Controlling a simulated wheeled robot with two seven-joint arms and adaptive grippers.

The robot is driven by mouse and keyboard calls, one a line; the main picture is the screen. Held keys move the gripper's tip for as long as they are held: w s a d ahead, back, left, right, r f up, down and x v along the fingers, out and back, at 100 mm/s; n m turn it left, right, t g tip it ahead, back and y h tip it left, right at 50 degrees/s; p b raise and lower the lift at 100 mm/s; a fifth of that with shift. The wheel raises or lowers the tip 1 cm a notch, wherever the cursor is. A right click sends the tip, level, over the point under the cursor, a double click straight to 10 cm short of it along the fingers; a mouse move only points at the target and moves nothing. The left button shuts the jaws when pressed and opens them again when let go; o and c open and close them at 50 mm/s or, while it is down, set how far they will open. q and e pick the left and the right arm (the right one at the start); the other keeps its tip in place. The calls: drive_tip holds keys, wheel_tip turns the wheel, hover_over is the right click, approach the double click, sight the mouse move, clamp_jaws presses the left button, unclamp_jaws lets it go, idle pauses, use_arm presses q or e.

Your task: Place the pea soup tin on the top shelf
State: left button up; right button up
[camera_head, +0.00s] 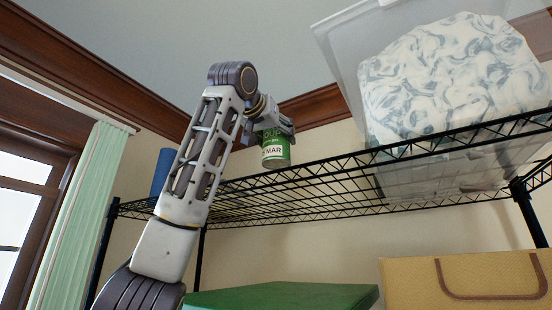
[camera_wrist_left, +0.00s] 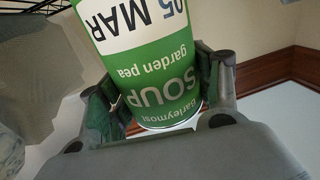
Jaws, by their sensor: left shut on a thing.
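The pea soup tin (camera_head: 275,153) is green with a white date label. My left gripper (camera_head: 275,128) is shut on its upper part and holds it upright at the top wire shelf (camera_head: 290,194). In the head view its base appears close over the shelf wires; I cannot tell whether it touches them. In the left wrist view the tin (camera_wrist_left: 140,65) shows upside down between the fingers of my left gripper (camera_wrist_left: 160,105), with "SOUP garden pea" readable. My right gripper is not in view.
A clear bin (camera_head: 345,70) with a patterned white bundle (camera_head: 455,75) stands on the shelf at right. A blue cylinder (camera_head: 161,172) stands at the shelf's left end. Below are a green box (camera_head: 285,297) and a tan box (camera_head: 410,280). The shelf's middle looks bare.

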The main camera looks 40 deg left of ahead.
sight(276, 165)
use_arm(q)
drive_tip(key=shift+f, duration=1.05)
drive_tip(key=shift+f, duration=0.15)
drive_tip(key=shift+f+b, duration=0.3)
drive_tip(key=shift+f, duration=1.45)
drive_tip(key=shift+f, duration=0.1)
drive_tip(key=o, duration=1.4)
drive_tip(key=shift+c, duration=0.2)
drive_tip(key=shift+d, duration=0.1)
